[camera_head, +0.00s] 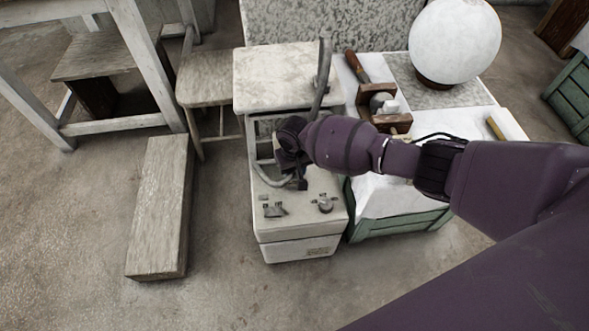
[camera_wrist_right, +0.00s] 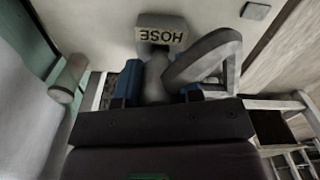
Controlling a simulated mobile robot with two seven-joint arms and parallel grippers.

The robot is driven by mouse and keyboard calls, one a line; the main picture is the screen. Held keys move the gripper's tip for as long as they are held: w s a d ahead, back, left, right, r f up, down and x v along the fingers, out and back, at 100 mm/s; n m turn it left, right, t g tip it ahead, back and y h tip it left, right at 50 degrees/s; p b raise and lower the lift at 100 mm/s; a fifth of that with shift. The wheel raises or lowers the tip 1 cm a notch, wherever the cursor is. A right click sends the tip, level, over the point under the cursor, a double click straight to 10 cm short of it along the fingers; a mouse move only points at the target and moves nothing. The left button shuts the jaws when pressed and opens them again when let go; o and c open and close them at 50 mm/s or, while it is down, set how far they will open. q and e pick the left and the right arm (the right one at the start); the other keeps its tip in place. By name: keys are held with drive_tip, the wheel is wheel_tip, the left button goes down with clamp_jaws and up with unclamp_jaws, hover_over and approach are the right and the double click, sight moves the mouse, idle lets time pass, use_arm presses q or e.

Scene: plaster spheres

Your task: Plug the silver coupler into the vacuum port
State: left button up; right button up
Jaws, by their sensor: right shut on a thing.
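My right gripper (camera_head: 290,168) is over the middle of the white machine (camera_head: 300,222), in front of its recessed front. In the right wrist view the gripper (camera_wrist_right: 158,85) has blue-padded fingers, shut on a grey, silver-looking coupler (camera_wrist_right: 156,72). A grey hose (camera_wrist_right: 208,57) bends beside it; in the head view the hose (camera_head: 322,75) runs from the machine's top down to my gripper and loops below it. A small block marked HOSE (camera_wrist_right: 161,30), upside down, lies just beyond the coupler. I cannot tell whether they touch. I cannot make out the vacuum port. My left gripper is out of view.
The machine's lower ledge carries small metal fittings (camera_head: 325,204). A stool (camera_head: 205,80) and wooden block (camera_head: 160,205) stand left.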

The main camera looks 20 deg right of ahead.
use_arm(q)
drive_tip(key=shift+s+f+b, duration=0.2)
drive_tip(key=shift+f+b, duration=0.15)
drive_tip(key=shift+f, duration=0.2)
use_arm(e)
drive_tip(key=shift+f, duration=0.9)
drive_tip(key=o, duration=1)
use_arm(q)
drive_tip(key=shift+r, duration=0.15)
use_arm(e)
drive_tip(key=shift+r, duration=0.1)
drive_tip(key=shift+r+p, duration=1.2)
drive_tip(key=shift+r, duration=0.8)
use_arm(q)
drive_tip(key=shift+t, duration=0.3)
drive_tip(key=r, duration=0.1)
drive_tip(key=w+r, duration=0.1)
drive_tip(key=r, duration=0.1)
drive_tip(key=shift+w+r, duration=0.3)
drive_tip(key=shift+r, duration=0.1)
use_arm(e)
drive_tip(key=shift+f, duration=0.1)
